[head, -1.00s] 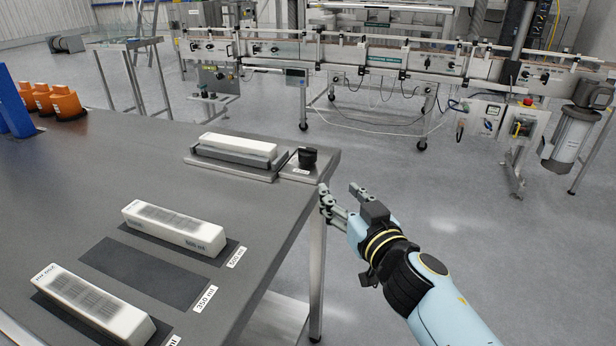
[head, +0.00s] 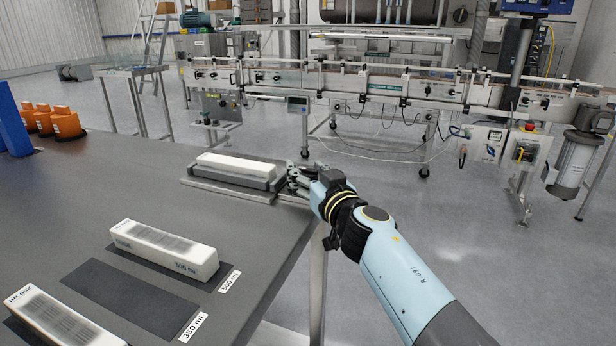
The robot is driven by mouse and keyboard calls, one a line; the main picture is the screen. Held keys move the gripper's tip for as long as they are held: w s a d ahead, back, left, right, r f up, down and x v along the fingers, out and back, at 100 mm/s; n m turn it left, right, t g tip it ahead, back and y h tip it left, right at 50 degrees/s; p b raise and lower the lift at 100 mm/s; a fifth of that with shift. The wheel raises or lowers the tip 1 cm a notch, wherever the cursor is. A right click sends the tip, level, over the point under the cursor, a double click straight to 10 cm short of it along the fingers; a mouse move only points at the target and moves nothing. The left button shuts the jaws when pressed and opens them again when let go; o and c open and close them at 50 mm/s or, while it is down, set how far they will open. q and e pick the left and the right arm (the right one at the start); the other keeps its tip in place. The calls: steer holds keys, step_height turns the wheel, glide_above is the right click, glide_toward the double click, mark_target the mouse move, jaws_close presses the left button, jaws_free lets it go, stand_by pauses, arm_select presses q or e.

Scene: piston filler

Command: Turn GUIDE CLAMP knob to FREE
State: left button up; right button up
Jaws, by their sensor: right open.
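My right gripper (head: 294,180) is open at the far right corner of the grey table, with its fingers over the small metal plate beside the holder. The black knob on that plate is hidden by the fingers, so I cannot tell its setting or whether they touch it. The metal holder (head: 228,192) carries a white block (head: 238,164) just left of the gripper. My left gripper is not in view.
White blocks (head: 163,250) and (head: 62,318) lie on the grey table (head: 130,205), with an empty dark mat (head: 130,298) between them. Orange parts (head: 66,124) stand at the far left. A conveyor (head: 370,90) stands beyond open floor.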

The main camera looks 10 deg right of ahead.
steer(key=c, duration=1)
steer(key=shift+o, duration=0.2)
